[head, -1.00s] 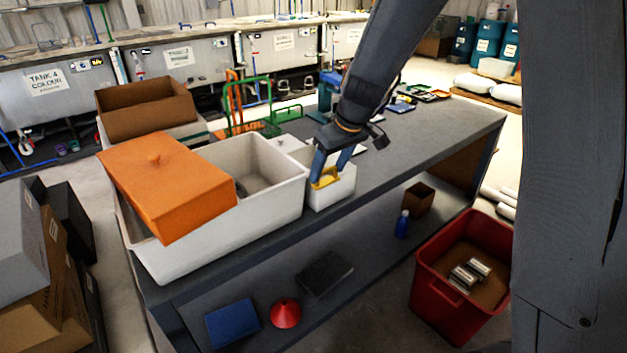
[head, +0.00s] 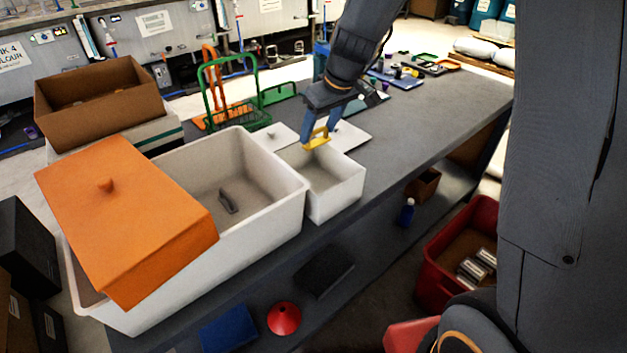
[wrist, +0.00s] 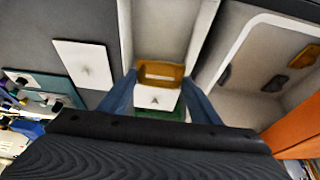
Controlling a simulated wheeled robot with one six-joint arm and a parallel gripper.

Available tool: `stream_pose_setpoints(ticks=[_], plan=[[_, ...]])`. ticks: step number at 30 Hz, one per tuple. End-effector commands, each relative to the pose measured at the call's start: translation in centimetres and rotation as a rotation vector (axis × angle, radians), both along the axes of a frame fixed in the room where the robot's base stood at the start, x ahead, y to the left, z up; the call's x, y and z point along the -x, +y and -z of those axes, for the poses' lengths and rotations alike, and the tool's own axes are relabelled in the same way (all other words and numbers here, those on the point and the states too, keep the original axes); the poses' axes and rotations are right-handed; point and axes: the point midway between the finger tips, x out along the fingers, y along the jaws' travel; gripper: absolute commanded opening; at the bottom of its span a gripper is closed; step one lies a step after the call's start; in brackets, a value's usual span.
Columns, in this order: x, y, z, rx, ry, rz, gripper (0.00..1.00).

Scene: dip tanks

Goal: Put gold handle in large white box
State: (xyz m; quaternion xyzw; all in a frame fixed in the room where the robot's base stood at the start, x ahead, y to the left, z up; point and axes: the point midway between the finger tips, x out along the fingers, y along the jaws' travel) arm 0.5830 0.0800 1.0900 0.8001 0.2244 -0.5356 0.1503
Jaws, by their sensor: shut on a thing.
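My gripper (head: 319,134) is shut on a gold handle (head: 317,143), which also shows between the blue fingers in the wrist view (wrist: 161,80). The handle is at the top of the small white box (head: 337,190), near its far side. The large white box (head: 262,222) stands just left of the small one. An orange lid (head: 127,215) lies tilted over its left part, and its right part is open. A dark handle (head: 228,202) lies inside. The wrist view shows two dark handles (wrist: 272,84) and a brownish-gold one (wrist: 304,57) in the large box.
Green and orange racks (head: 222,92) stand behind the large box. A brown box (head: 100,97) is at the back left. White lids (head: 347,137) lie near the small box. A red bin (head: 440,262) is on the floor at right.

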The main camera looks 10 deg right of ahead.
Motion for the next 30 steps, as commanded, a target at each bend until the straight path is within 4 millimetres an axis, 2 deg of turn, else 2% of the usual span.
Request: stream_pose_setpoints(ticks=[2, 12, 22, 30], plan=[[0.0, 0.1, 0.0, 0.000, -0.001, -0.001, 0.27], [0.0, 0.5, 4.5, 0.000, 0.001, -0.008, 0.27], [0.0, 0.3, 7.8, -0.001, 0.002, -0.004, 0.27], [0.1, 0.2, 12.2, 0.001, 0.002, -0.001, 0.27]])
